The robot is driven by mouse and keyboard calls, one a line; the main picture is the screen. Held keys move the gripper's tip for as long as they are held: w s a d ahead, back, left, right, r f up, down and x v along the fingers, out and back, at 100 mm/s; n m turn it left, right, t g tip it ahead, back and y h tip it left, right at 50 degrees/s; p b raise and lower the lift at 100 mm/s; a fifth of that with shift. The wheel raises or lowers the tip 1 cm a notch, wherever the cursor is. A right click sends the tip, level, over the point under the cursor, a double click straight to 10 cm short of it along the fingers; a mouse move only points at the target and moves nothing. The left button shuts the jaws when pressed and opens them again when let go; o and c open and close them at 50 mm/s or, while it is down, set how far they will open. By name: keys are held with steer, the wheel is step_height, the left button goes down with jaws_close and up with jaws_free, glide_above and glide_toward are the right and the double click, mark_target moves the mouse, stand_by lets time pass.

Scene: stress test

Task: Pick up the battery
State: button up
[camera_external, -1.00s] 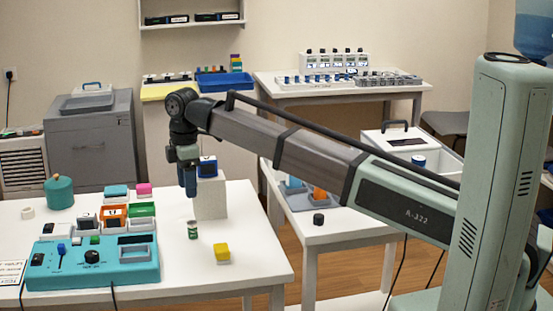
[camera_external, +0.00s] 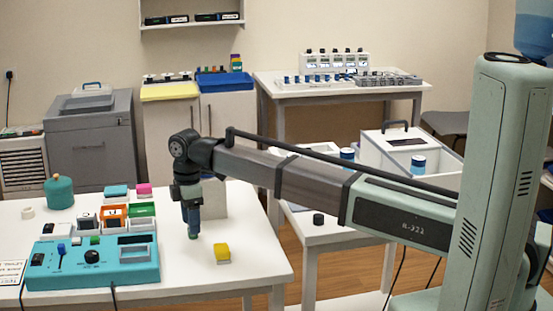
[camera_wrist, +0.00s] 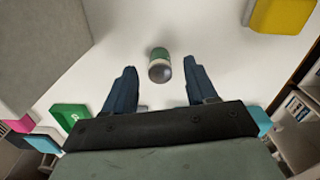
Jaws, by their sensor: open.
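The battery (camera_wrist: 159,64) is a small green cylinder with a silver top, standing on the white table. In the wrist view it shows just beyond and between the tips of my two blue fingers, with clear space on both sides. In the external view my gripper (camera_external: 192,222) points down right over the battery (camera_external: 193,236) and hides most of it; only a bit of green shows below the fingertips. My gripper is open and holds nothing.
A yellow block (camera_external: 222,251) stands close to the right of the battery. A light grey box (camera_external: 214,198) stands behind my gripper. A teal control panel (camera_external: 120,272) and several coloured blocks lie to the left. The table's right edge is near.

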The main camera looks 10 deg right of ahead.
steer(key=shift+f, duration=0.8)
steer(key=shift+c, duration=0.4)
jaws_close()
